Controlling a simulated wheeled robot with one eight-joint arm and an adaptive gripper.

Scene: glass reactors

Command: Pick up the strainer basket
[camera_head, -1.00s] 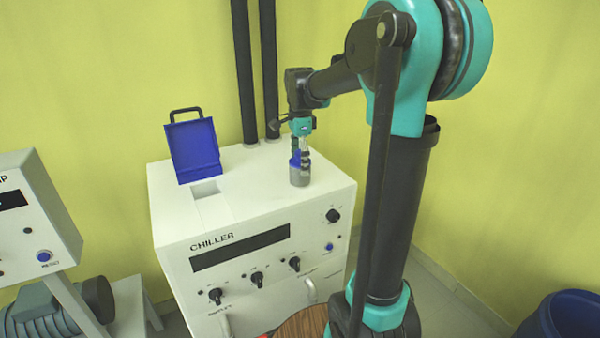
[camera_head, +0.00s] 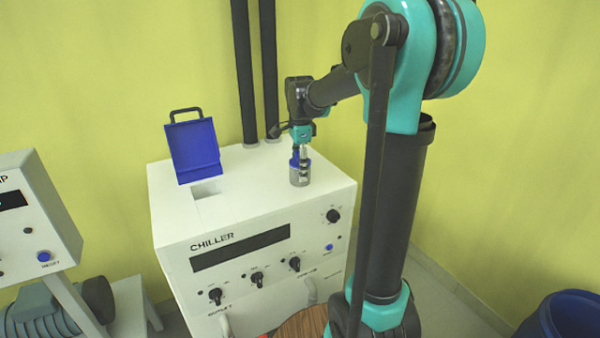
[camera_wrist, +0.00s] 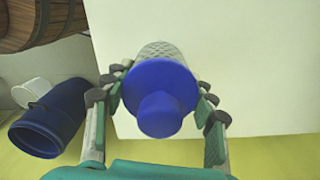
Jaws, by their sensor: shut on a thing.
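The strainer basket (camera_head: 299,178) is a small grey mesh cylinder with a blue top. It stands upright on the right part of the chiller's white top. In the wrist view the strainer basket (camera_wrist: 160,88) shows its blue round flange and knob, with grey mesh beyond. My gripper (camera_head: 300,158) is above it, pointing down, with its fingers at the blue top. In the wrist view my gripper (camera_wrist: 159,100) has a finger on each side of the basket and is shut on it. The far side and underside of the basket are hidden.
The white chiller (camera_head: 255,250) has a raised blue lid (camera_head: 194,148) left of the basket, beside an opening in the top. Two dark pipes (camera_head: 257,70) rise behind. A blue drum (camera_head: 572,318) stands at lower right. A wooden barrel (camera_wrist: 40,22) shows in the wrist view.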

